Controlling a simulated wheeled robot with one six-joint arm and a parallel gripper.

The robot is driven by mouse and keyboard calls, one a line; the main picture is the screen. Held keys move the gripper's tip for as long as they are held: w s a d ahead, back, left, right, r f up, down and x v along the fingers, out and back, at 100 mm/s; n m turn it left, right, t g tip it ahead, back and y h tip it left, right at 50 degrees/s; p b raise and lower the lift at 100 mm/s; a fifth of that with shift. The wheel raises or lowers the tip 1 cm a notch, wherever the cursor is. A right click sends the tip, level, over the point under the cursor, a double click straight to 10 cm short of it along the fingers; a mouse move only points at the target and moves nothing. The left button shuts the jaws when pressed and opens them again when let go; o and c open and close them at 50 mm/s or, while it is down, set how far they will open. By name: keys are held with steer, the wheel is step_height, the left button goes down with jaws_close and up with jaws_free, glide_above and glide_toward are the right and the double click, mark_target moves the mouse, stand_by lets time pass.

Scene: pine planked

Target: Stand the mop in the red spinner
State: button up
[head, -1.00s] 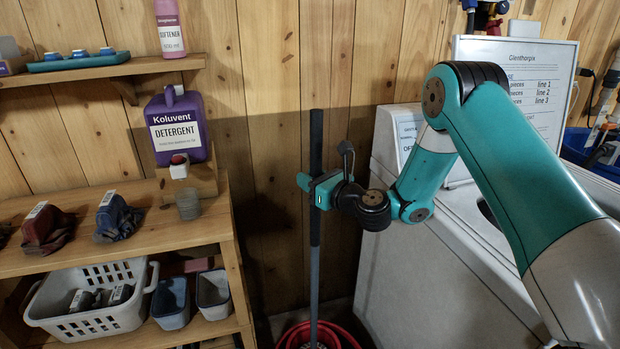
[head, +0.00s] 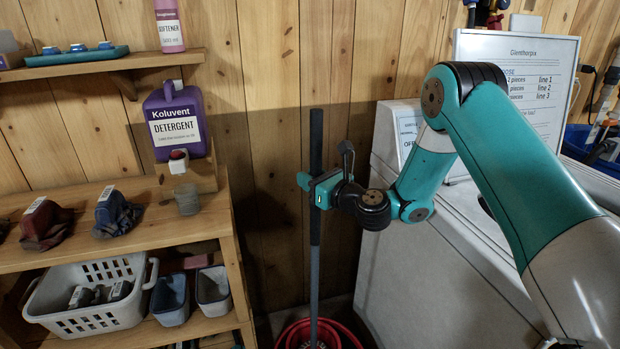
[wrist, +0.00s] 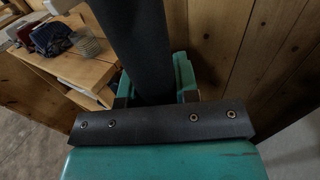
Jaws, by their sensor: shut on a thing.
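The mop is a long dark pole (head: 315,262) standing upright in the head view. Its lower end reaches into the red spinner (head: 296,331) on the floor at the bottom edge of the picture. My gripper (head: 315,190) is shut around the upper part of the pole. In the wrist view the dark pole (wrist: 138,50) runs between my two teal fingers (wrist: 158,92). The spinner is cut off by the picture's lower edge, so whether the mop head rests on its bottom cannot be told.
A wooden shelf unit (head: 150,245) with a white basket (head: 90,300) and grey bins stands left of the pole. A purple detergent jug (head: 176,124) sits on it. A white machine (head: 430,275) stands close on the right. The plank wall is behind.

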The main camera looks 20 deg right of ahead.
steer(key=o, duration=1)
steer(key=shift+f, duration=0.1)
steer(key=shift+s, duration=0.1)
steer(key=b+v, duration=1.7)
steer(key=b, duration=0.1)
steer(key=s+a+f+n+g+y, duration=0.3)
steer(key=s+a+n+g, duration=0.6)
steer(key=a+n, duration=0.65)
steer(key=s+d+f+n+g+h, duration=0.1)
steer(key=s+f+n+g+h, duration=0.2)
steer(key=s+n, duration=0.6)
steer(key=s+d+f+n+g+h, duration=0.15)
steer(key=s+n+g+h, duration=0.3)
steer(key=n, duration=0.85)
step_height(320, 180, up, 19)
steer(key=s+p, duration=0.1)
steer(key=p, duration=1.7)
steer(key=shift+d+t, duration=0.25)
steer(key=shift+t, duration=0.1)
